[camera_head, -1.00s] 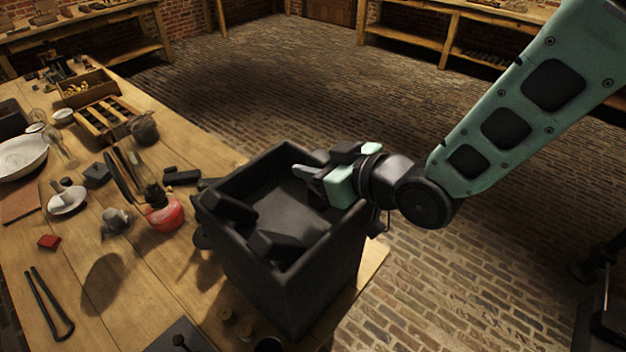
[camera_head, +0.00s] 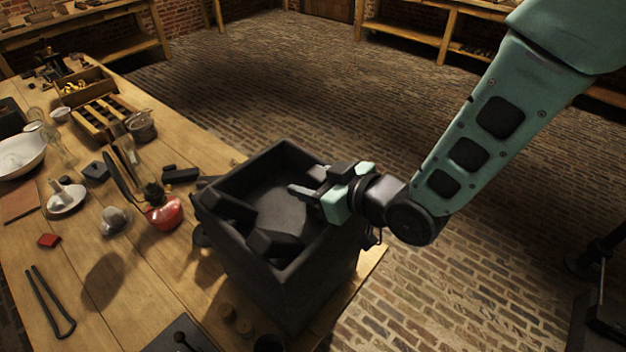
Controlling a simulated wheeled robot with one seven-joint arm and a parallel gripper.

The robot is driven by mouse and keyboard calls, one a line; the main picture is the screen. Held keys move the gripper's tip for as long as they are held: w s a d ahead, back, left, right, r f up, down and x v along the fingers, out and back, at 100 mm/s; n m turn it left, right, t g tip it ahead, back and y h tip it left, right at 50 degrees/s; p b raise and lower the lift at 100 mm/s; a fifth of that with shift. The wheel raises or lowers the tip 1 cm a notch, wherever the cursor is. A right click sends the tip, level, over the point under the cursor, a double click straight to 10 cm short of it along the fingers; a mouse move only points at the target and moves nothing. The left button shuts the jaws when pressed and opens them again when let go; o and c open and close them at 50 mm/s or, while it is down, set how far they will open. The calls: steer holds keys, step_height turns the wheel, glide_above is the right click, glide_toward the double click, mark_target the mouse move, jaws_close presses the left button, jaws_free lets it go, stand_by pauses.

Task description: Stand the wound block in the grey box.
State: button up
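The dark grey box (camera_head: 300,290) stands open-topped at the table's right edge. Dark blocky shapes show inside it, one along the left wall (camera_head: 232,208) and one by the near wall (camera_head: 275,243). I cannot tell whether either is the wound block; no windings can be made out. My gripper (camera_head: 303,193) reaches in from the right over the box's right wall. Its grey fingers point left above the box's inside. Their gap is too small and dark to read, and I see no clear object between them.
A red oil lamp (camera_head: 164,213) stands left of the box, with a grey-white rounded thing (camera_head: 115,220) beside it. Tongs (camera_head: 50,303) lie at the front left. A slatted wooden rack (camera_head: 100,118) stands farther back. Small round pieces (camera_head: 228,312) sit close before the box.

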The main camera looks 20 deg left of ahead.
steer(key=shift+r, duration=0.2)
steer(key=p+v, duration=0.1)
steer(key=v, duration=1.1)
steer(key=shift+p, duration=0.4)
